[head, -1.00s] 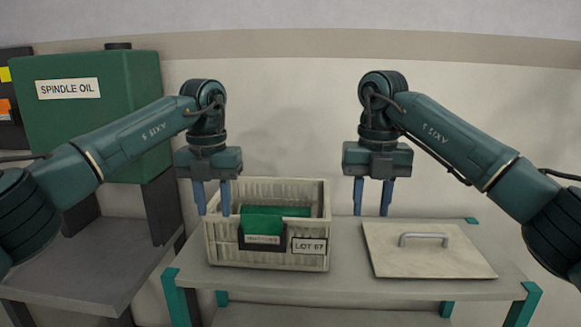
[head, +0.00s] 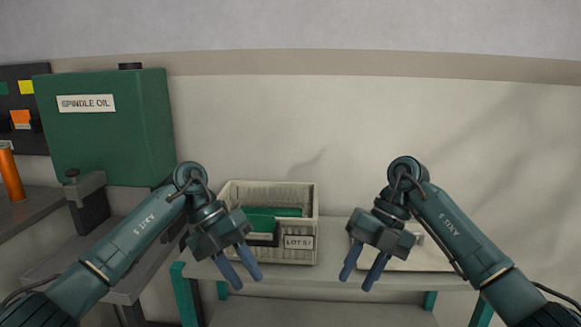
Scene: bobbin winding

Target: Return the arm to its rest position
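My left gripper (head: 246,274) is in front of the crate's left part, tilted down and to the right. Its two blue fingers are apart with nothing between them. My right gripper (head: 360,274) is in front of the table's right part, tilted down and to the left. Its blue fingers are also apart and empty. The cream crate (head: 300,196) stands on the grey table (head: 335,240) with a "LOT 57" label on its front. A green item (head: 277,214) lies inside; the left gripper hides part of the crate.
A board with a handle (head: 428,256) lies on the table's right side, partly hidden by my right arm. A green "SPINDLE OIL" container (head: 105,140) stands at the left. An orange cylinder (head: 11,174) stands on a grey surface at the far left. Wall space above the table is clear.

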